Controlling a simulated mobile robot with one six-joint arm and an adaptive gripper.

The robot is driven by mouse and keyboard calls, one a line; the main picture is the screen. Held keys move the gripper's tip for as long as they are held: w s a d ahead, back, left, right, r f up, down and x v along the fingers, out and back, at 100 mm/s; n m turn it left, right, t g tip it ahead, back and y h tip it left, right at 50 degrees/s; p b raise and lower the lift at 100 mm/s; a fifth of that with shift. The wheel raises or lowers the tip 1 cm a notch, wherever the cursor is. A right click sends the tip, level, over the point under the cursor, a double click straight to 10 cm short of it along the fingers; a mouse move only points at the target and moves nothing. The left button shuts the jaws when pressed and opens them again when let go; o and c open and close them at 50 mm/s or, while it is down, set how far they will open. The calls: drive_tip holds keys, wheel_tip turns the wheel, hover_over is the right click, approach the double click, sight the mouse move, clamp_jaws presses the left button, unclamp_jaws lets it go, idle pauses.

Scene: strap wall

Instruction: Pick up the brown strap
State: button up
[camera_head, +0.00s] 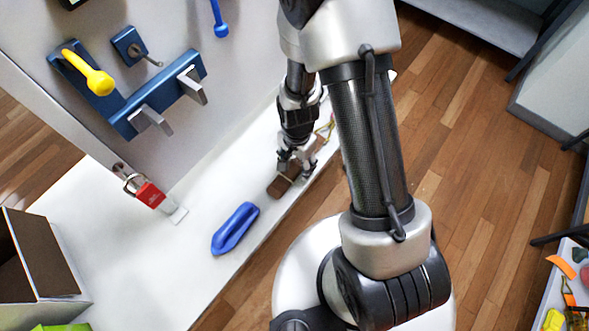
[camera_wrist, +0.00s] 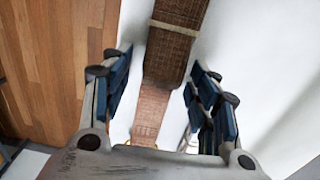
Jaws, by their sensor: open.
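The brown strap (camera_head: 280,187) lies as a dark woven bundle with a lighter tan band, near the front edge of the white shelf (camera_head: 165,270). My gripper (camera_head: 297,160) is open and right over it, and hides part of it in the head view. In the wrist view, the strap (camera_wrist: 176,48) extends from the top of the picture down to between the two open fingers (camera_wrist: 160,88). A lighter brown length (camera_wrist: 151,108) shows between the fingers. I cannot tell whether the fingers touch it.
A blue bundle (camera_head: 235,229) lies on the shelf beside the strap. A red padlock (camera_head: 150,195) hangs at the wall panel. A blue rack (camera_head: 160,98) with hooks and a yellow-handled thing (camera_head: 92,75) is on the panel. An open box (camera_head: 40,260) stands at left.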

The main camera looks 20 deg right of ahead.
drive_tip(key=shift+f, duration=0.45)
drive_tip(key=shift+r, duration=0.1)
drive_tip(key=shift+c, duration=0.5)
drive_tip(key=c, duration=1.2)
